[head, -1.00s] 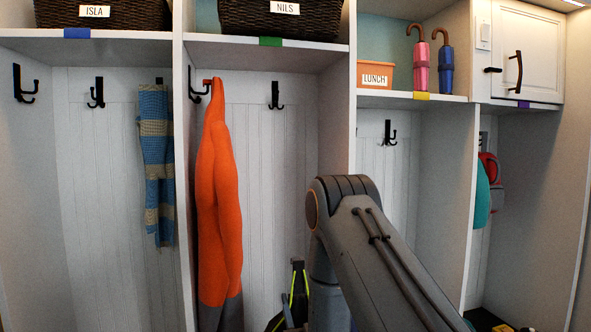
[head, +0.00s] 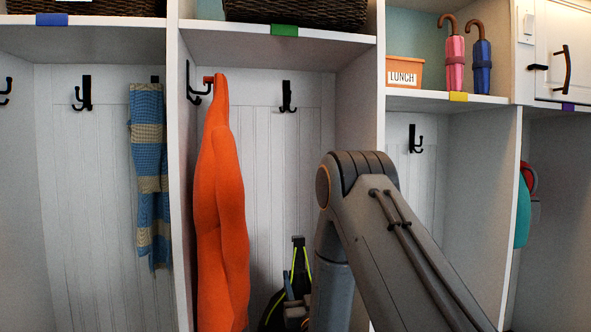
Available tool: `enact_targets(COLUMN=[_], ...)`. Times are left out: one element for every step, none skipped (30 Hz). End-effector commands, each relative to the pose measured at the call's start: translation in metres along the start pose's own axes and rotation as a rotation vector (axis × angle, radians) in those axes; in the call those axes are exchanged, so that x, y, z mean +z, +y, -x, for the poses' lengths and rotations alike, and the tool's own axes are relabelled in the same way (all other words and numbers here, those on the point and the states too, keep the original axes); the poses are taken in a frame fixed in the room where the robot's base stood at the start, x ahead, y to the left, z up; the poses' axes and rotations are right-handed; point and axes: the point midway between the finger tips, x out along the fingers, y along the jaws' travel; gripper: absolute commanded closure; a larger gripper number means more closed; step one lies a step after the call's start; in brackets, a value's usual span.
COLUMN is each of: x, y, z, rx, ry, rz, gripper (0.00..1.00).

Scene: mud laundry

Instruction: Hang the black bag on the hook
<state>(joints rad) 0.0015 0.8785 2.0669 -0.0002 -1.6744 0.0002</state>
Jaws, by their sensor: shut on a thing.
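The black bag (head: 300,258) with yellow-green trim shows at the bottom middle, in the bay with the orange garment. Its top strap stands up, and its lower part is cut off by the frame. My gripper (head: 296,312) is shut on the bag at the bottom edge, partly hidden by my arm; the exact grip is unclear. A black double hook (head: 287,97) on the back panel of this bay is bare, well above the bag. Another black hook (head: 196,84) is on the bay's left wall. Further black hooks show in the left bay (head: 83,94) and the right bay (head: 415,139).
The orange garment (head: 221,215) hangs just left of the bag. A striped scarf (head: 150,175) hangs in the left bay. Dividers (head: 364,130) stand either side. A basket (head: 300,14) sits on the shelf above; an orange lunch bin (head: 406,72) and umbrellas (head: 455,62) stand right.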

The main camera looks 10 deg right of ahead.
Motion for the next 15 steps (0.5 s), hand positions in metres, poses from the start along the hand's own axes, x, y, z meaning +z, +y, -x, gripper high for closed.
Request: enact_targets(x=[-0.021, -0.030, -0.043, -0.053, -0.064, -0.078, -0.089, -0.100, -0.115, -0.127, -0.138, -0.154, -0.166, -0.178, -0.194], y=[0.000, 0.000, 0.000, 0.000, 0.000, 0.000, 0.000, 0.000, 0.000, -0.001, -0.001, -0.001, -0.001, -0.001, -0.001], z=[-0.016, -0.024, -0.035, -0.043, -0.051, -0.062, -0.069, -0.076, -0.086, -0.093, -0.100, -0.108, -0.114, -0.119, -0.127], rx=[0.000, 0.000, 0.000, 0.000, 0.000, 0.000, 0.000, 0.000, -0.001, -0.002, -0.002, -0.002, -0.002, -0.002, -0.002], ry=[0.010, 0.010, 0.011, 0.011, 0.011, 0.011, 0.012, 0.011, 0.010, 0.011, 0.011, 0.010, 0.010, 0.010, 0.009], rz=[0.000, 0.000, 0.000, 0.000, 0.000, 0.000, 0.000, 0.000, 0.000, 0.000, -0.001, -0.001, -0.001, -0.001, -0.001], gripper=[0.87, 0.87, 0.87, 0.87, 0.87, 0.87, 0.87, 0.87, 0.87, 0.87, 0.87, 0.87, 0.87, 0.87, 0.87])
